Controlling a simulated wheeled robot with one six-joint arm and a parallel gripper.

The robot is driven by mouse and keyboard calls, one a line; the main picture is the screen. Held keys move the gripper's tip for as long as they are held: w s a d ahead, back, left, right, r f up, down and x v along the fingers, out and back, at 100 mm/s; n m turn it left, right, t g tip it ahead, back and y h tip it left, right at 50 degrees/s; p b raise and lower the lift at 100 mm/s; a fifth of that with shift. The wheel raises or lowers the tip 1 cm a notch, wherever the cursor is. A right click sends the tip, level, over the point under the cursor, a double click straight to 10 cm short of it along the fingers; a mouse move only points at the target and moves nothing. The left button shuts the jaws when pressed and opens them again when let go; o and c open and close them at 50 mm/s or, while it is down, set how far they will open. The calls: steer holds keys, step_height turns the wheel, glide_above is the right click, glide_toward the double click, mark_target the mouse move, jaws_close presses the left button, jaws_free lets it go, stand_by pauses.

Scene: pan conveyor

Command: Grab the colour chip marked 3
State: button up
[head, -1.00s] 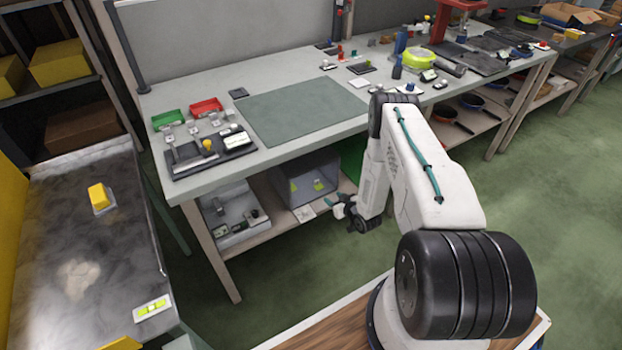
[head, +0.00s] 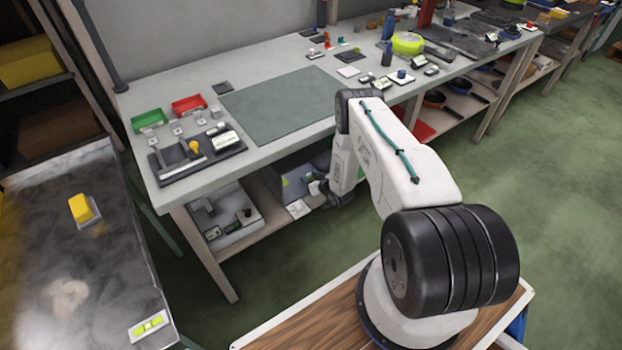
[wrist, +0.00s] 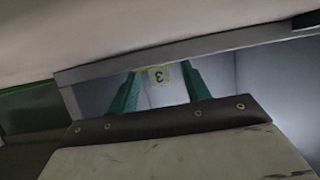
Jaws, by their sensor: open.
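The chip marked 3 (wrist: 160,75) is a small pale square with a dark numeral in the wrist view. It sits inside a grey-walled bin and shows between my two green fingertips. My gripper (wrist: 161,88) is open, with a finger to either side of the chip in the picture; I cannot tell how far beyond the fingertips the chip lies. In the head view my gripper (head: 316,187) is at the mouth of the grey bin (head: 293,185) on the shelf under the bench. The chip cannot be made out there.
The bench top (head: 215,190) overhangs the shelf. A grey tray (head: 232,228) with small items stands left of the bin. In the wrist view a cream panel with a dark riveted edge (wrist: 165,122) covers the foreground, hiding the fingers' lower parts. Green floor is open to the right.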

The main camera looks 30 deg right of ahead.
steer(key=c, duration=0.7)
steer(key=shift+c, duration=0.2)
